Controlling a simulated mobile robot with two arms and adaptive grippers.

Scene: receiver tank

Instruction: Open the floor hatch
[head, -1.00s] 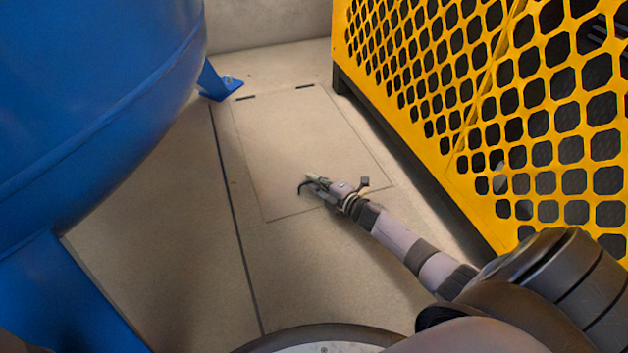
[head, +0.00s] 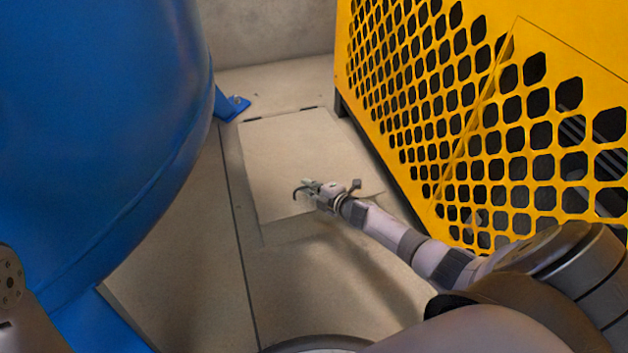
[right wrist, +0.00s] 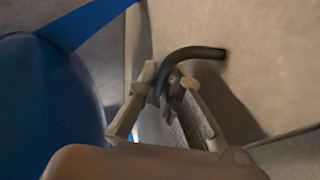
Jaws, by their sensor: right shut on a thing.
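The floor hatch (head: 285,150) is a beige square panel in the floor, with two dark hinge marks along its far edge. Its near edge looks raised a little, with a dim gap and shadow below it. A dark bent handle (head: 297,191) is at its near side. It also shows in the right wrist view (right wrist: 200,52) as a dark curved bar. My right gripper (head: 311,187) is shut on this handle; in the right wrist view its two fingers (right wrist: 170,88) sit either side of it. My left gripper is not in view.
A large blue tank (head: 100,130) with a blue foot (head: 233,106) stands left of the hatch. A yellow perforated guard (head: 450,100) stands close along the right side. A concrete wall (head: 275,30) is behind. Bare floor (head: 185,240) lies between tank and hatch.

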